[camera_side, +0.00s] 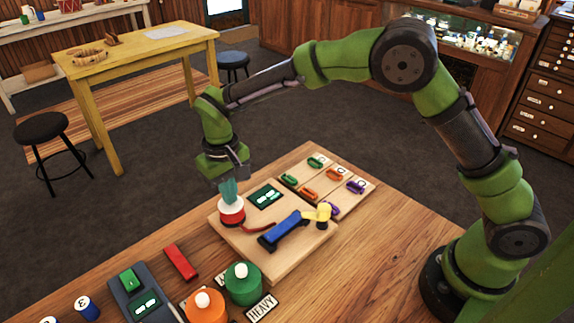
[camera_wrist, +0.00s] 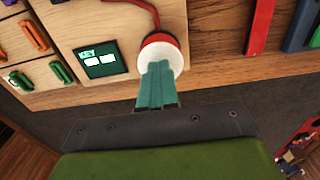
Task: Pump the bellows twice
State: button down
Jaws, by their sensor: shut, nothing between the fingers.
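The bellows looks like a short red cylinder with a white top (camera_side: 232,213), standing at the left corner of a light wooden board. In the wrist view its white top and red rim (camera_wrist: 176,50) show beyond my fingertips. A red hose runs from it along the board. My gripper (camera_side: 229,202) points down with its teal fingers shut together, directly over the white top. In the wrist view the fingertips (camera_wrist: 158,66) overlap the white top and hide part of it. I cannot tell whether they touch it or hover just above.
The board (camera_side: 310,245) also carries a dark KEY display (camera_side: 265,195), a blue piece with a yellow end (camera_side: 285,229) and several coloured clips (camera_side: 308,193). Green (camera_side: 243,288) and orange (camera_side: 205,310) knobbed weights and a red bar (camera_side: 180,262) lie in front.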

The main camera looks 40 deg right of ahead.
jog(key=shift+r, duration=2.6)
jog(key=shift+w, duration=0.1)
jog(key=shift+s+d+f, duration=0.2)
jog(key=shift+s+f, duration=0.05)
jog(key=shift+s, duration=0.2)
jog(key=shift+s+d+f, duration=0.15)
jog(key=shift+s+f, duration=0.1)
jog(key=shift+s, duration=0.2)
jog(key=s+d+r+m+t+y, duration=0.1)
jog(key=s+d+r+m+t, duration=0.1)
jog(key=s+d+r, duration=0.4)
jog(key=s+d+r+m+t+y, duration=0.1)
jog(key=s+d+r+t, duration=0.4)
jog(key=s+d, duration=0.6)
jog(key=s+r+m, duration=0.1)
jog(key=s, duration=0.2)
jog(key=shift+s+d+r, duration=0.15)
jog(key=shift+r, duration=0.15)
